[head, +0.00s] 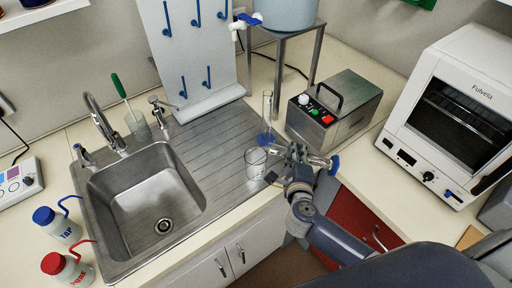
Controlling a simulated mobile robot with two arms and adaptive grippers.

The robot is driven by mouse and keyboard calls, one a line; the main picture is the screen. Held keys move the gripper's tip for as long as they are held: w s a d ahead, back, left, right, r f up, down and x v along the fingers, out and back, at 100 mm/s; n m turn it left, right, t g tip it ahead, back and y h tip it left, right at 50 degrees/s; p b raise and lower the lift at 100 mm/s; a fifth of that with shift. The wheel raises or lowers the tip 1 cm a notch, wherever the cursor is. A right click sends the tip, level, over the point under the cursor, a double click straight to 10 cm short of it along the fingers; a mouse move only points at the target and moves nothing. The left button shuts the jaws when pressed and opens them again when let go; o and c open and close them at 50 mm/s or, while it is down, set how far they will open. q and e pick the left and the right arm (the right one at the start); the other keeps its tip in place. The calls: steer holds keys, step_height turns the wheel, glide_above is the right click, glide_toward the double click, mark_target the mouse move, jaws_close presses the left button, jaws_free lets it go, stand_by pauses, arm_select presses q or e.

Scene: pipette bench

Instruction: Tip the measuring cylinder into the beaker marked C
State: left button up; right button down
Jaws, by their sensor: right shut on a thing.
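My right gripper (297,157) is shut on a clear glass measuring cylinder (319,161) with a blue base. The cylinder is tipped nearly flat, its base to the right and its mouth end to the left, toward the beaker. The gripper hides much of its middle. A clear glass beaker (256,162) stands upright at the right end of the draining board, just left of the gripper. I cannot read a letter on it, nor tell whether liquid is in either vessel. My left gripper is not in view.
Another measuring cylinder (267,106) stands upright behind the beaker. A steel box with buttons (334,108) stands behind the gripper. The sink (145,198) and tap lie left, with two wash bottles (57,226) beside it. A white oven (453,110) is at right.

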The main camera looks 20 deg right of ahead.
steer(key=shift+w+a+r+n+h+p, duration=0.15)
steer(key=shift+a+r+n+p, duration=0.1)
steer(key=shift+r+p, duration=0.25)
steer(key=shift+w+a+r+n+h+p, duration=0.1)
steer(key=shift+a+r+n+h+p, duration=0.15)
steer(key=shift+p, duration=0.35)
steer(key=shift+f, duration=0.15)
steer(key=shift+r+n+p, duration=0.35)
steer(key=shift+n+p, duration=0.05)
steer(key=shift+p, duration=0.55)
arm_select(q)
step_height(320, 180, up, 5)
arm_select(e)
steer(key=shift+r+n, duration=0.25)
steer(key=shift+n, duration=0.15)
steer(key=shift+s+d, duration=0.15)
steer(key=shift+d, duration=0.3)
